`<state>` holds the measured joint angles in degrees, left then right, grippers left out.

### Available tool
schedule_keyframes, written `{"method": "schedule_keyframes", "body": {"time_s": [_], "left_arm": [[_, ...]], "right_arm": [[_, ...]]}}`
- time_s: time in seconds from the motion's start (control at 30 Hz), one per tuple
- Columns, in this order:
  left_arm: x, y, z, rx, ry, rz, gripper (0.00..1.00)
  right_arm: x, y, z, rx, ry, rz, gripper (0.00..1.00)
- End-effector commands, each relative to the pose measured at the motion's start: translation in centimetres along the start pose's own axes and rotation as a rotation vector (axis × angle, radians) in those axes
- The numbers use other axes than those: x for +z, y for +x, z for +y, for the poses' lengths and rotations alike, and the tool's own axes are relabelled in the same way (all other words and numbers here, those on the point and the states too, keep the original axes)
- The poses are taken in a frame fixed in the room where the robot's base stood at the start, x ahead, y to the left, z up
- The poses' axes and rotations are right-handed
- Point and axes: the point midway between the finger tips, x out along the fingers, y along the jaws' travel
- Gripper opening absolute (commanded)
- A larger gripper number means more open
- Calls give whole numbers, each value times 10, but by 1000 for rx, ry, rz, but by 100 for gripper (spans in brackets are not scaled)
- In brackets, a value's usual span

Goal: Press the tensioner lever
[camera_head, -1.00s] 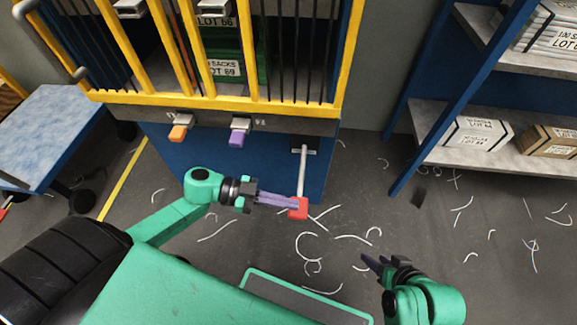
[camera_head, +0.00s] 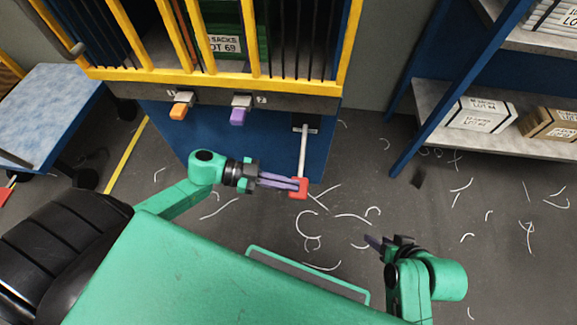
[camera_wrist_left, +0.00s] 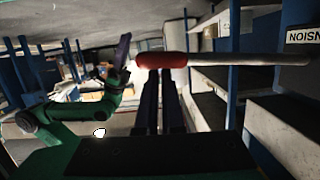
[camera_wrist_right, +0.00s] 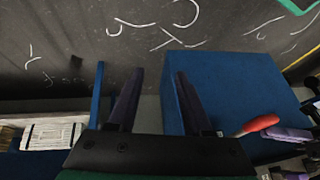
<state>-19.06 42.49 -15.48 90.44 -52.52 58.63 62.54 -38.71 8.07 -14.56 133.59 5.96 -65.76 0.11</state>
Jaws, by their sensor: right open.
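The tensioner lever is a pale rod (camera_head: 303,152) hanging from a bracket on the blue lower panel of the loom, with a red handle (camera_head: 299,188) at its lower end. My left gripper (camera_head: 291,183) has its purple fingertips at the red handle. In the left wrist view the handle (camera_wrist_left: 160,60) lies across the fingertips, not visibly between them. The fingers look nearly together; whether they touch the handle is not clear. My right gripper (camera_head: 378,243) is open and empty, off to the right. In the right wrist view the red handle (camera_wrist_right: 262,124) shows beyond its fingers (camera_wrist_right: 155,95).
An orange block (camera_head: 178,111) and a purple block (camera_head: 239,115) stick out from the beam below the yellow frame (camera_head: 105,74). A blue-legged shelf (camera_head: 440,143) with boxes stands at right, a blue-topped table (camera_head: 48,125) at left. Thread scraps litter the floor (camera_head: 400,205).

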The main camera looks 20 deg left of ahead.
Motion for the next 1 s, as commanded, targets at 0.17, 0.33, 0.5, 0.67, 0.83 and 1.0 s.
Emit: {"method": "schedule_keyframes", "body": {"time_s": [0.17, 0.33, 0.5, 0.67, 0.83, 1.0], "left_arm": [[-14, -5, -1, 2, 0, -4, 0], [-46, -14, -8, -3, 7, 4, 0], [-37, -58, -6, -3, 4, 1, 0], [-38, -92, -6, -4, 7, 4, 0], [-37, -110, -6, -4, 9, 9, 0], [-37, -112, -6, -4, 9, 10, 0]], "right_arm": [[8, -40, 19, 63, 19, -157, 50], [30, -54, 43, 135, 66, -334, 50], [43, -26, 49, 142, 69, -338, 50], [52, -10, 54, 149, 72, -341, 50], [57, -2, 56, 152, 74, -341, 50], [58, -1, 57, 152, 74, -341, 50]]}}
